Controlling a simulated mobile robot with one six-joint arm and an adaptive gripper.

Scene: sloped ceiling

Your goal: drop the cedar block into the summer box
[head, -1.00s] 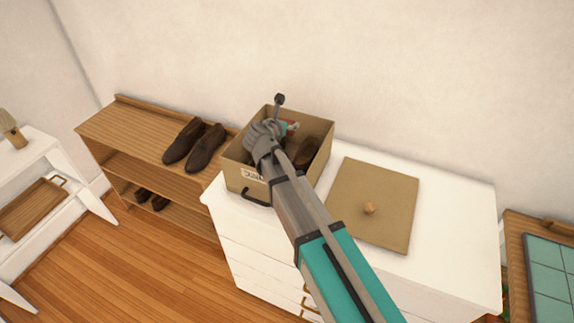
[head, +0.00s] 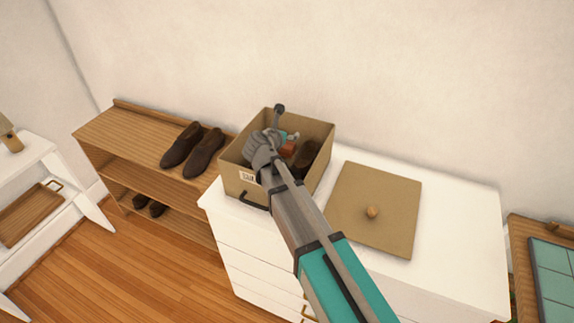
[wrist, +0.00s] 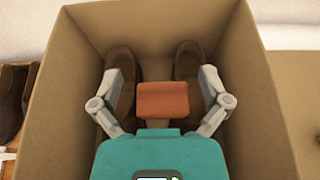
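The summer box (head: 240,183) is an open cardboard box with a dark handle and a small label on its front, standing on the white dresser. It holds a pair of brown shoes, the right one (head: 306,155) visible in the head view. The red-brown cedar block (wrist: 163,100) is inside the box walls, between the shoes in the wrist view, and also shows in the head view (head: 287,147). My gripper (wrist: 160,75) is over the box with its fingers spread, clear of the block on both sides. I cannot tell what the block rests on.
A flat cardboard lid with a knob (head: 390,190) lies on the dresser (head: 455,215) right of the box. A wooden shelf (head: 110,135) with dark shoes (head: 203,152) stands to the left. A wall is close behind.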

